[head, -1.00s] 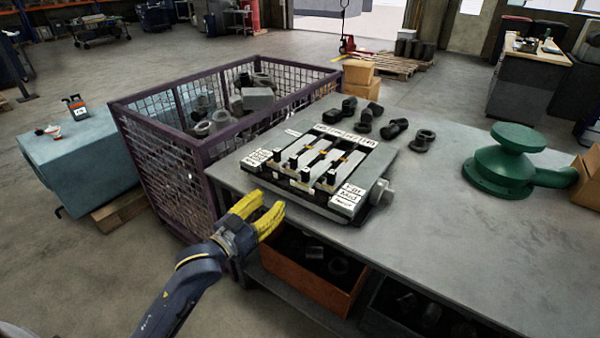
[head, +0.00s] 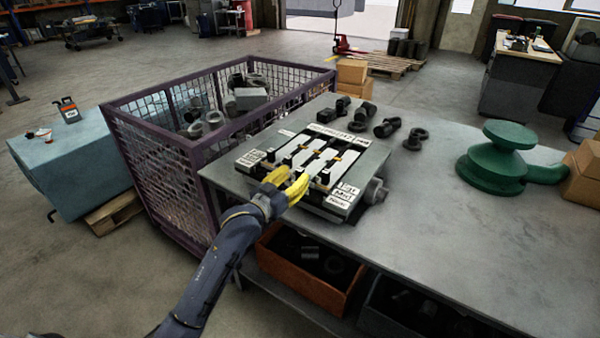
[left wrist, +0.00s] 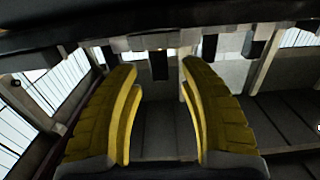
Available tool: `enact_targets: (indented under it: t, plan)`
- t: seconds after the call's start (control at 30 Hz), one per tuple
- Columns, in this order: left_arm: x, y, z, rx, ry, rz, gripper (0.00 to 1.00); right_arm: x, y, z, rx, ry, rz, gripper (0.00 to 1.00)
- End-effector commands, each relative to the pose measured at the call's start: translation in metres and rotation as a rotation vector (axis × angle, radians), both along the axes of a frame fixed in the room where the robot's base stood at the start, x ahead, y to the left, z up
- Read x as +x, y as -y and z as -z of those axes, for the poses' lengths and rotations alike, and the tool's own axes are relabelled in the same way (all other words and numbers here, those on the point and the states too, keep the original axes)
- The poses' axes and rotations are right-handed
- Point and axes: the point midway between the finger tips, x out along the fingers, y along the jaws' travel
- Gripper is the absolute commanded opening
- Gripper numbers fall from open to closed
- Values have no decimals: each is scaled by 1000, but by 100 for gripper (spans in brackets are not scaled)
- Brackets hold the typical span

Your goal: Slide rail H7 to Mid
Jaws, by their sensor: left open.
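The rail panel (head: 368,160) lies on the grey workbench, with several pale sliding rails side by side, each with a dark upright handle at its near end. White Far, Mid and Near labels (head: 343,194) sit at its right front corner. The rail name labels at the back edge are too small to read, so I cannot tell which rail is H7. My left gripper (head: 289,183) is open at the panel's front edge, close to the handles. In the left wrist view a dark handle (left wrist: 159,66) shows beyond the gap between the yellow fingers, apart from them. My right gripper is out of view.
A purple mesh crate (head: 195,150) of metal parts stands left of the bench. Loose dark fittings (head: 387,128) lie behind the panel. A green round part (head: 495,165) stands at the right. An orange bin (head: 300,285) is below.

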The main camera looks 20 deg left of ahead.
Motion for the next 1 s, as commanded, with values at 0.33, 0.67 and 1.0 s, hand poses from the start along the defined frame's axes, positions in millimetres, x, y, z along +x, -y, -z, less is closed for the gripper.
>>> enact_targets:
  t: [0.33,0.67,1.0]
  plan:
    - [28,9,0,-1,1,0,42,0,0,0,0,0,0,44]
    - [31,10,0,0,0,0,42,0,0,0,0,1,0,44]
    - [31,10,0,0,0,0,14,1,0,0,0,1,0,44]
